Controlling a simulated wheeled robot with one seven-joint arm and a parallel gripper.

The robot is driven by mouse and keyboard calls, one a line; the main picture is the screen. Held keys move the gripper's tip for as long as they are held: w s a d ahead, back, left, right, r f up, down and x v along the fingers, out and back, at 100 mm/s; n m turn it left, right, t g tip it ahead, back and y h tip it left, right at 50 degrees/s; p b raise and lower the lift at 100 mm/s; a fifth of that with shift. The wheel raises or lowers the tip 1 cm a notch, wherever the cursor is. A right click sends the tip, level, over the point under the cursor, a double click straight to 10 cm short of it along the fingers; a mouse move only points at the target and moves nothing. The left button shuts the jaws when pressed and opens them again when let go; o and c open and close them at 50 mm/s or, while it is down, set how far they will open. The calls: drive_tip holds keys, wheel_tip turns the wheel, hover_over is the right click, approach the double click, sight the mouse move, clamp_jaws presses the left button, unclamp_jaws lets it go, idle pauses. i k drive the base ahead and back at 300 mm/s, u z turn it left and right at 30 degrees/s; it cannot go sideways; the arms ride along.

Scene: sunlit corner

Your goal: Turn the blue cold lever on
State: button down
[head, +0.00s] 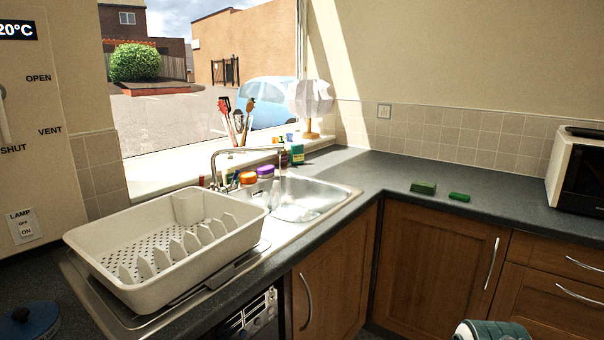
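The metal sink tap (213,167) stands behind the sink basin (318,205), with its spout arching to the right. I cannot make out a blue cold lever on it. A small red spot (201,181) shows just left of the tap's base; I cannot tell if it is a lever. Bottles and jars crowd the area right of the tap's base, and the dish rack stands in front.
A white dish rack (160,286) fills the drainer. An orange-lidded jar (248,178) and a purple-lidded jar (265,171) stand behind the basin. Worktop between basin and sponges is clear.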

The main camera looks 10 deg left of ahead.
sight(232, 187)
drive_tip(key=u, duration=0.2)
drive_tip(key=k, duration=0.2)
drive_tip(key=z, duration=0.9)
drive_tip(key=i, duration=1.15)
drive_tip(key=u, duration=1.3)
drive_tip(key=i, duration=0.65)
drive_tip(key=u, duration=0.7)
